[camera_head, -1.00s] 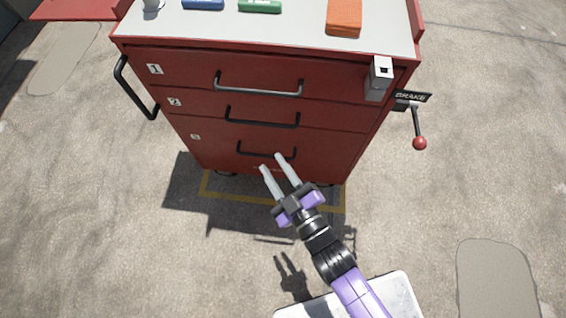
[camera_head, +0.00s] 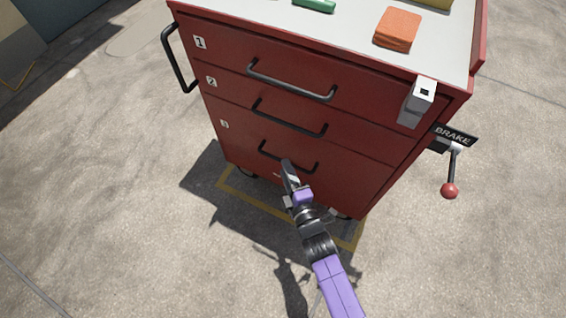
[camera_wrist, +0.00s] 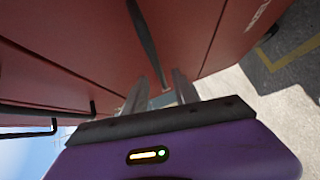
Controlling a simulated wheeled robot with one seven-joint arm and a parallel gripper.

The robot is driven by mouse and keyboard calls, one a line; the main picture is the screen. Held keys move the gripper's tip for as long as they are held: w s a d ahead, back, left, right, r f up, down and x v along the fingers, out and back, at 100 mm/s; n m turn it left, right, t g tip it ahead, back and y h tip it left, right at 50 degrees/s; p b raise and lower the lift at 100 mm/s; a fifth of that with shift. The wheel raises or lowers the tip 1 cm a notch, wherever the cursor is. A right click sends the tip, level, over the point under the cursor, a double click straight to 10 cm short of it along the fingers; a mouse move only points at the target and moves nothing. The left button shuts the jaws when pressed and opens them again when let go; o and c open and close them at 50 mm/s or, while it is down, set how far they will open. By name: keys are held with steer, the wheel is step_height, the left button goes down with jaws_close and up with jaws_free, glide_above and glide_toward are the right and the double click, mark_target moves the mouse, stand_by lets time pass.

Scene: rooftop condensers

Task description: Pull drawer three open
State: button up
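Drawer three (camera_head: 235,140) is the lowest drawer of the red cabinet, marked with a small 3 label. It is shut, flush with the cabinet front. Its black bar handle (camera_head: 272,157) shows in the head view, partly covered by my fingers, and again in the wrist view (camera_wrist: 146,40). My gripper (camera_head: 289,167) is at this handle, its fingers overlapping in the head view. In the wrist view my gripper (camera_wrist: 161,78) has its fingers apart, with the handle bar running between them. I see no clear contact.
Drawers one (camera_head: 225,55) and two (camera_head: 232,95) above are shut, with handles that stick out. A brake lever (camera_head: 452,175) and a grey block (camera_head: 416,103) are at the right. An orange block (camera_head: 397,29) lies on top. The concrete floor in front is clear.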

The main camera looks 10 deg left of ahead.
steer(key=shift+b+x, duration=0.85)
steer(key=shift+x, duration=1.3)
steer(key=shift+c, duration=0.2)
jaws_close()
steer(key=shift+f, duration=0.1)
